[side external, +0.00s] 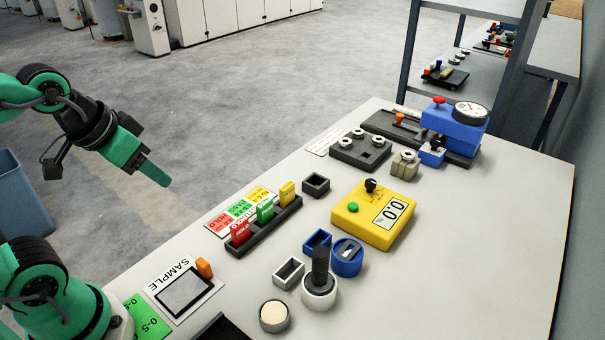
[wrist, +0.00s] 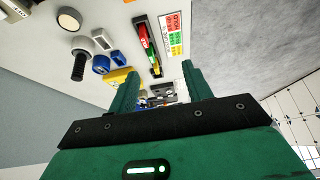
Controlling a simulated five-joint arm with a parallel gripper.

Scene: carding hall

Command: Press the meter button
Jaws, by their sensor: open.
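The yellow meter (side external: 374,215) sits on the white table, with a display reading 0.0, a black knob (side external: 371,186) and a round green button (side external: 353,207) on its top left part. In the wrist view only part of the yellow meter (wrist: 117,76) shows, beside and behind my left-hand finger; its button cannot be made out there. My gripper (side external: 156,174) is up at the left in the side view, well apart from the meter and beyond the table's left edge. In the wrist view my gripper (wrist: 160,84) has its two green fingers spread, with nothing between them.
A dark rack (side external: 264,228) with red, green and yellow tags lies left of the meter. A blue holder (side external: 347,258) and a white cup with a black brush-like handle (side external: 320,278) stand in front. A blue gauge device (side external: 455,127) stands behind. The table's right side is clear.

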